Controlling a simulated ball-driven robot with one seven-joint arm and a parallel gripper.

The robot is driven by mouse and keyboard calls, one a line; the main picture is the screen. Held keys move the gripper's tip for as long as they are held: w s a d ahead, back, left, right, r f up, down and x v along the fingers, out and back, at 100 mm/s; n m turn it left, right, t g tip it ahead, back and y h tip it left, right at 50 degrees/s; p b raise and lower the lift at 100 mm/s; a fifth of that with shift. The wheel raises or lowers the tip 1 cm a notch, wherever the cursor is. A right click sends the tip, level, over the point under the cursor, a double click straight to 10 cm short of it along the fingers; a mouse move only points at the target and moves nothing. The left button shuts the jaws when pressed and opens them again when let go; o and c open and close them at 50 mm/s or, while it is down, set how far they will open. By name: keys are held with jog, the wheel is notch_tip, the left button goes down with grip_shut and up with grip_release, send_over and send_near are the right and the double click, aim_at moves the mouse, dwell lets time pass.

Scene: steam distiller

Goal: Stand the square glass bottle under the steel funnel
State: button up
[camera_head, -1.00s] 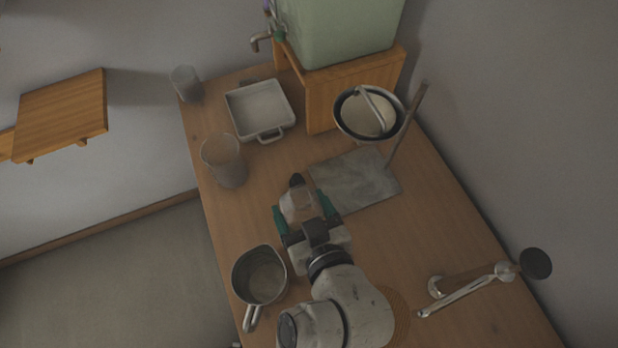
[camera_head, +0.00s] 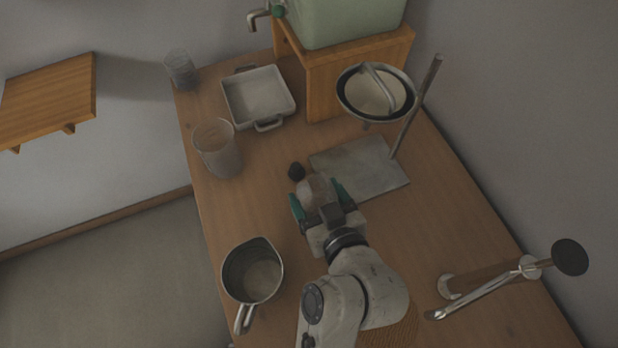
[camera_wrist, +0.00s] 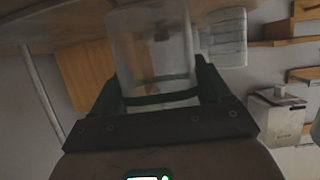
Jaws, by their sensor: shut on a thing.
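The square glass bottle (camera_head: 314,187) is clear and pale, held between the two green-tipped fingers of my gripper (camera_head: 318,194). In the wrist view the glass (camera_wrist: 150,45) fills the space between the fingers, and both fingers flank it. The bottle is at the near left edge of the grey stand plate (camera_head: 365,168); I cannot tell whether it touches the table. The steel funnel (camera_head: 347,106) is a dark-rimmed bowl held above the back of the plate, beside the slanted rod (camera_head: 415,108). The bottle is nearer to me and left of the funnel.
A glass beaker (camera_head: 217,150), white tray (camera_head: 258,97) and steel pot (camera_head: 252,272) stand left. A wooden stand (camera_head: 318,85) bears a green tank (camera_head: 345,22). A jointed metal arm (camera_head: 490,288) lies right.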

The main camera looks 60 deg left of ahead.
jog(key=w+b, duration=0.1)
jog(key=w+a+f, duration=0.1)
jog(key=w, duration=0.1)
jog(key=shift+a+b, duration=0.15)
jog(key=shift+b, duration=0.2)
jog(key=shift+w+a+b, duration=0.55)
jog(key=shift+w+a, duration=0.05)
jog(key=shift+w, duration=0.8)
jog(key=shift+w+a+b, duration=0.6)
jog(key=shift+w, duration=0.8)
jog(key=shift+w+a+b, duration=0.55)
jog(key=shift+w+a, duration=0.05)
jog(key=shift+w, duration=0.8)
jog(key=shift+w+a, duration=0.15)
jog(key=shift+w, duration=0.15)
jog(key=shift+f+b, duration=0.3)
jog(key=o, duration=1.1)
jog(key=shift+d+r, duration=0.1)
jog(key=shift+d, duration=0.1)
